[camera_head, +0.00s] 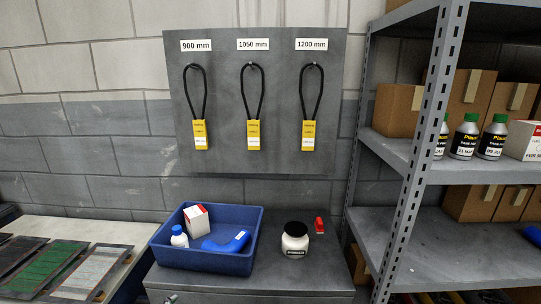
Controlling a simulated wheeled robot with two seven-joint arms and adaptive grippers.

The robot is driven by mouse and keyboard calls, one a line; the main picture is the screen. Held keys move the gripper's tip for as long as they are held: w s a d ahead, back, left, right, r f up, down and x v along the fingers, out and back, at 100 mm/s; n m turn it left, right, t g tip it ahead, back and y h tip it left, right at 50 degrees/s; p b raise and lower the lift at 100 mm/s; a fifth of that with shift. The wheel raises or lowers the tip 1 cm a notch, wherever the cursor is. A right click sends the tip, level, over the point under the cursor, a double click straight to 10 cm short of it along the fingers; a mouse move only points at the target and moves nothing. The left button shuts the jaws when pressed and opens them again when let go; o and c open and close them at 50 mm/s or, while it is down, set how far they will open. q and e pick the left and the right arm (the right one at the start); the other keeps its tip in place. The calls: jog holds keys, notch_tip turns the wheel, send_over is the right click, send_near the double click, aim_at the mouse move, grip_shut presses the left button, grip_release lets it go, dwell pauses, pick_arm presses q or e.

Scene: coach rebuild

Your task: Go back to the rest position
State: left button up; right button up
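Neither of my grippers shows in the head view, and no part of my arms is visible. A blue tray (207,263) stands on the grey cabinet top (320,270). In it are a red and white box (196,217), a white bottle with a blue cap (179,237) and a blue curved piece (227,242). A white jar with a black lid (295,240) stands upright to the right of the tray. A small red item (319,225) is behind and right of the jar.
A grey wall board (330,110) holds three black loops with yellow tags, labelled 900, 1050 and 1200 mm. A metal shelf rack (420,150) with boxes and green-capped bottles (465,136) stands at right. A light bench (95,235) with flat panels (45,264) is at left.

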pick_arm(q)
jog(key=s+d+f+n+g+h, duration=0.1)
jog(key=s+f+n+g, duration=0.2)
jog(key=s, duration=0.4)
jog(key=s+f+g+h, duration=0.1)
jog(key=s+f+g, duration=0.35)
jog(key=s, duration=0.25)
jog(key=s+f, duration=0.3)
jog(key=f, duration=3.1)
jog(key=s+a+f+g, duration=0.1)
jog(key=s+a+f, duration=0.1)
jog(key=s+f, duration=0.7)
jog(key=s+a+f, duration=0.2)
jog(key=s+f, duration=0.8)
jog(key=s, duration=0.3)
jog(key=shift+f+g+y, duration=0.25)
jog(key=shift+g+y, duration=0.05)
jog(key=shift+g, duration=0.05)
